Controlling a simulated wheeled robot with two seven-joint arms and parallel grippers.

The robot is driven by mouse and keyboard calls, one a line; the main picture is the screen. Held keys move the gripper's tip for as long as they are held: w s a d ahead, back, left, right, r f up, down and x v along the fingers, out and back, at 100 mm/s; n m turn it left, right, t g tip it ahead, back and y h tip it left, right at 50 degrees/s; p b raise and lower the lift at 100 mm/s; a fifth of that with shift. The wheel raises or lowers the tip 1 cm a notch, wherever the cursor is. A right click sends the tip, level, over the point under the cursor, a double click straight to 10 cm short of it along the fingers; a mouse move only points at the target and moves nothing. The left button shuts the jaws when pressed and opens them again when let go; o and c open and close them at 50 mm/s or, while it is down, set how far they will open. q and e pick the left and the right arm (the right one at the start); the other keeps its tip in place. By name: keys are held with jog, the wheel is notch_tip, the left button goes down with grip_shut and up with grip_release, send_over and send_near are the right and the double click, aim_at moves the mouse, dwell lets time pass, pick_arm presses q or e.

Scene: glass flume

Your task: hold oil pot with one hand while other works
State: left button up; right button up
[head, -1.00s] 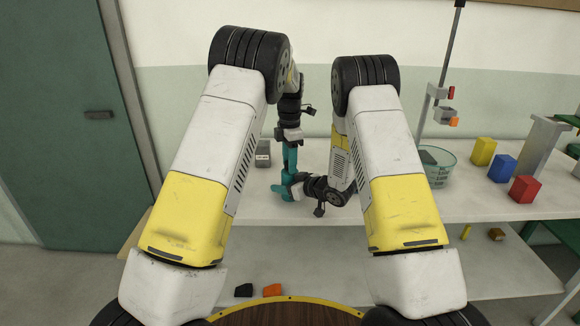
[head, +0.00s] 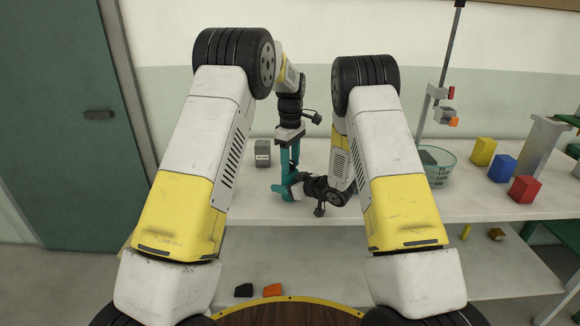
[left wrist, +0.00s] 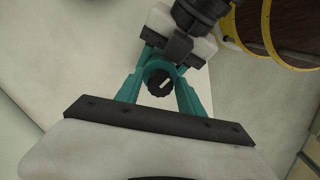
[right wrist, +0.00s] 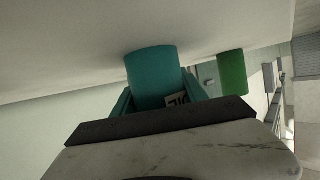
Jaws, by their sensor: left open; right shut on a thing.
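The oil pot (right wrist: 152,75) is a teal cylinder with a pale label, seen in the right wrist view. My right gripper (head: 285,190) is shut on it, low above the white table. In the left wrist view the pot's black knob-like top (left wrist: 159,82) shows, with a white mark on it. My left gripper (head: 289,168) points down from above. Its teal fingers stand open on both sides of the black top; I cannot tell whether they touch it. In the head view the pot is small and partly hidden by the grippers.
A grey box (head: 262,153) stands on the table behind my left gripper. To the right are a glass bowl (head: 437,165), a yellow block (head: 482,152), a blue block (head: 501,168) and a red block (head: 523,189). A thin stand (head: 447,60) rises behind the bowl.

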pick_arm(q)
jog(key=c, duration=0.8)
jog(key=n, duration=0.4)
jog(key=shift+n, duration=0.3)
jog(key=n, duration=0.5)
jog(key=shift+w, duration=0.1)
jog(key=o, duration=0.8)
jog(key=shift+d, duration=0.1)
